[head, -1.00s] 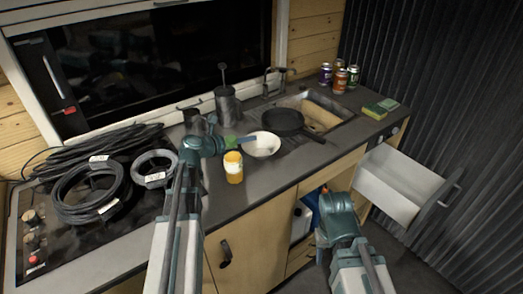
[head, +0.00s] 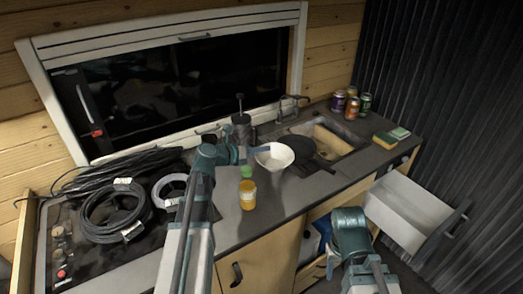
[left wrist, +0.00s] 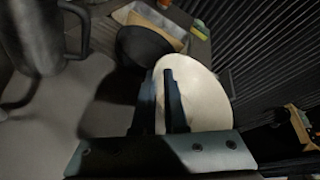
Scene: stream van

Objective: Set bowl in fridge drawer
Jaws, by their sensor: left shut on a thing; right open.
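A white bowl (head: 274,155) is over the dark counter, left of the black pan; it also shows large in the left wrist view (left wrist: 200,92). My left gripper (head: 250,154) is shut on the bowl's near left rim, and the bowl looks tilted. In the left wrist view its two fingers (left wrist: 160,105) lie against the rim. The white fridge drawer (head: 408,212) is pulled open at the right, below the counter, and its visible inside looks empty. My right gripper is hidden behind my right wrist in the head view.
The black pan (head: 298,148) lies by the sink (head: 334,140). Coiled cables (head: 112,212) fill the left.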

